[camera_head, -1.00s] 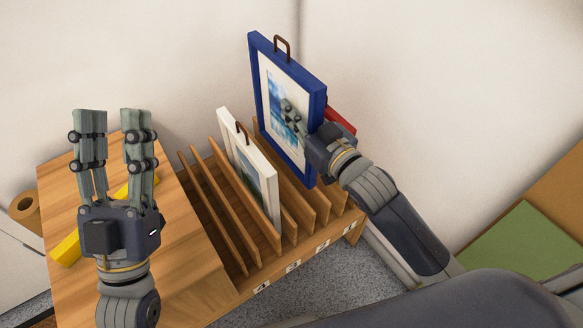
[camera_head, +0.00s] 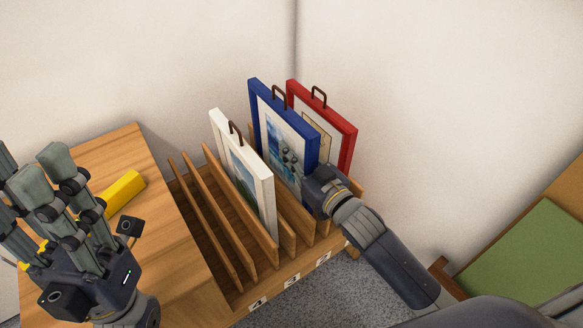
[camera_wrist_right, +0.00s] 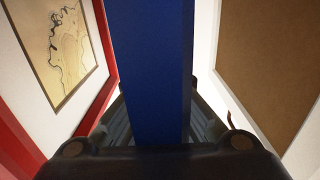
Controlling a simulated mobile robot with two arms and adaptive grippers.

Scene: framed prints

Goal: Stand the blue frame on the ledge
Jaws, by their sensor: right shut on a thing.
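The blue frame (camera_head: 312,150) stands upright in a wooden slotted rack, between the white frame (camera_head: 262,178) and the red frame (camera_head: 347,137). It has a brown handle on top and a blue picture. My right gripper (camera_head: 290,160) is shut on its near side edge, with finger parts across its face. In the right wrist view the blue edge (camera_wrist_right: 150,70) runs up between the fingers. The frame's lower end is hidden, so I cannot tell if it touches the rack floor. My left gripper (camera_head: 45,185) is open and empty at the left. I cannot make out a ledge.
The rack (camera_head: 240,300) has thin dividers, with empty slots left of the white frame. A wooden top (camera_head: 165,235) with a yellow block (camera_head: 124,192) adjoins it at left. Walls stand close behind. A green panel (camera_head: 530,255) lies at the right.

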